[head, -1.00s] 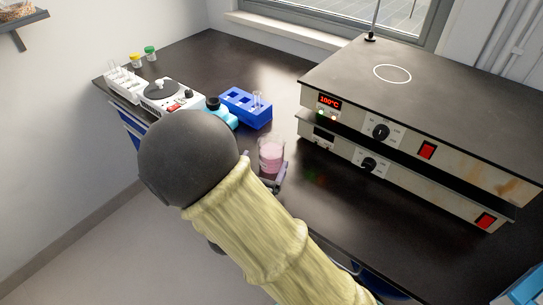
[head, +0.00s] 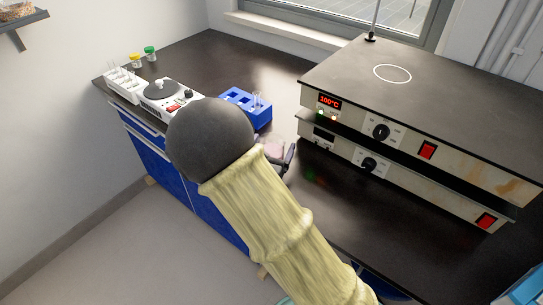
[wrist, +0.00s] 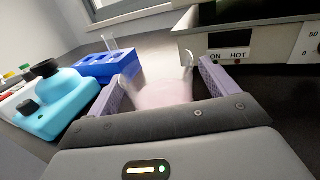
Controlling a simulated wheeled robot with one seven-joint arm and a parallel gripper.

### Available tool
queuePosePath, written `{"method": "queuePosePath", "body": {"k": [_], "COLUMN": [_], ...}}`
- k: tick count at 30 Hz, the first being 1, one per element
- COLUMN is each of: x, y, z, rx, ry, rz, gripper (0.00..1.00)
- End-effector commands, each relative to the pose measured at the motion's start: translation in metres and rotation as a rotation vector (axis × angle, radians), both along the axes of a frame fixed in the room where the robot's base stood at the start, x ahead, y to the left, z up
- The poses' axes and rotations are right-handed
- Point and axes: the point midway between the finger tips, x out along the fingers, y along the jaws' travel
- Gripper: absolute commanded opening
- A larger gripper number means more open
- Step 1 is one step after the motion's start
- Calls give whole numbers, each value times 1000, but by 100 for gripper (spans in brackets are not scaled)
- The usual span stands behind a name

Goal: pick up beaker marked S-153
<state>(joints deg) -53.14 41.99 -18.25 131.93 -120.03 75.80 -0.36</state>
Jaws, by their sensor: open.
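A clear beaker with pink contents (wrist: 165,94) stands between the two purple fingers of my gripper (wrist: 160,80) in the wrist view. A finger shows on each side of it, spread open, and I cannot tell whether either touches the glass. In the head view only a small part of the beaker (head: 275,149) shows behind my arm, with one gripper finger just to its right. No marking such as S-153 can be read on it.
Stacked hot plates (head: 400,130), the upper reading 100°C, stand close on the right. A blue rack (head: 238,101) with glass tubes is behind the beaker. The dark counter (head: 345,200) is clear in front of the hot plates.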

Motion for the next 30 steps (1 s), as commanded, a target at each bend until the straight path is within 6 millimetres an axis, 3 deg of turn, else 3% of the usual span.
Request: {"method": "queuePosePath", "body": {"k": [15, 24, 30], "x": [0, 0, 0], "y": [0, 0, 0], "z": [0, 0, 1], "rx": [0, 0, 1], "ry": [0, 0, -1], "rz": [1, 1, 1], "gripper": [86, 29, 28]}}
